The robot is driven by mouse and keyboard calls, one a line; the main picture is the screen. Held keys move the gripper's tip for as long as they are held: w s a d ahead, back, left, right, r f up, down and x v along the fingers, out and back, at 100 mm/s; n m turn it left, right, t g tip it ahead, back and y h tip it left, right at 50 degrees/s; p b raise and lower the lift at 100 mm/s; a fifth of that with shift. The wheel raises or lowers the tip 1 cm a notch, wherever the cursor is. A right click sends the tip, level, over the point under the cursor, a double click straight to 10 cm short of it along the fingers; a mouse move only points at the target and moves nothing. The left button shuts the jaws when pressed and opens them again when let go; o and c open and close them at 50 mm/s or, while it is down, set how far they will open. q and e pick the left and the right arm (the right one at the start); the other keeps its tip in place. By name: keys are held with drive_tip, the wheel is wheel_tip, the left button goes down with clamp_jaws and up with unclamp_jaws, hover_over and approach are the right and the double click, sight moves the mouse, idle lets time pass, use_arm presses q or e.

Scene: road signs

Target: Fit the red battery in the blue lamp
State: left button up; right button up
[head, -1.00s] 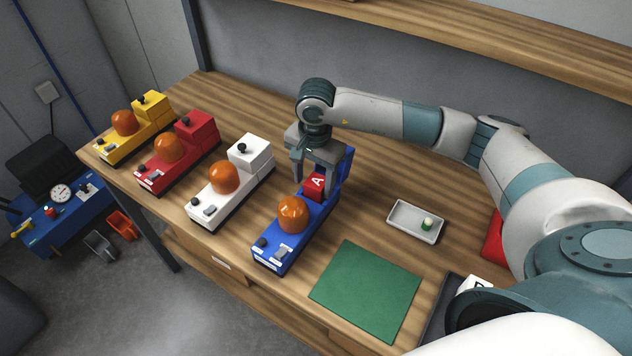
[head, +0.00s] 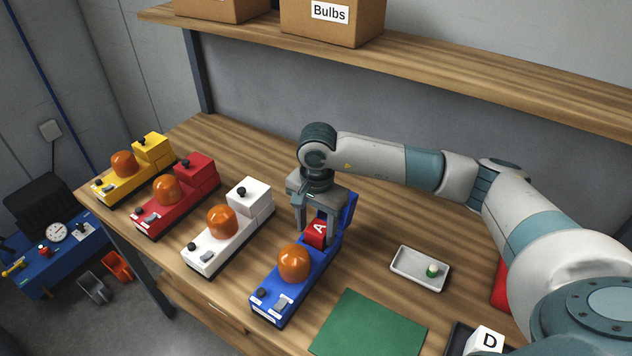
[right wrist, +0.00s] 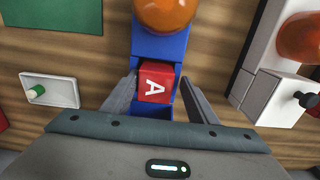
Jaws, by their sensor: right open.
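The blue lamp (head: 275,300) stands on the table with an orange dome at its near end and its blue lid raised at the far end. The red battery (head: 318,231), marked A, sits in the open compartment behind the dome. In the right wrist view the battery (right wrist: 155,82) lies between the blue walls of the lamp (right wrist: 160,46); how deep it sits I cannot tell. My right gripper (head: 316,236) points down over it, open, one finger on each side. The right wrist view shows gaps between the fingers (right wrist: 158,84) and the battery. My left gripper is out of view.
White (head: 212,250), red (head: 160,213) and yellow (head: 122,187) lamps stand to the left, the white one nearest. A white tray (head: 407,276) with a small green-and-white item and a green mat (head: 370,330) lie to the right. A shelf (head: 440,65) with boxes runs above the back.

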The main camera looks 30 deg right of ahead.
wheel_tip(320, 180, up, 18)
drive_tip(key=b, duration=0.4)
drive_tip(key=shift+s+f+b, duration=0.25)
drive_tip(key=shift+b, duration=0.15)
drive_tip(key=shift+s+f, duration=0.1)
idle(0.6)
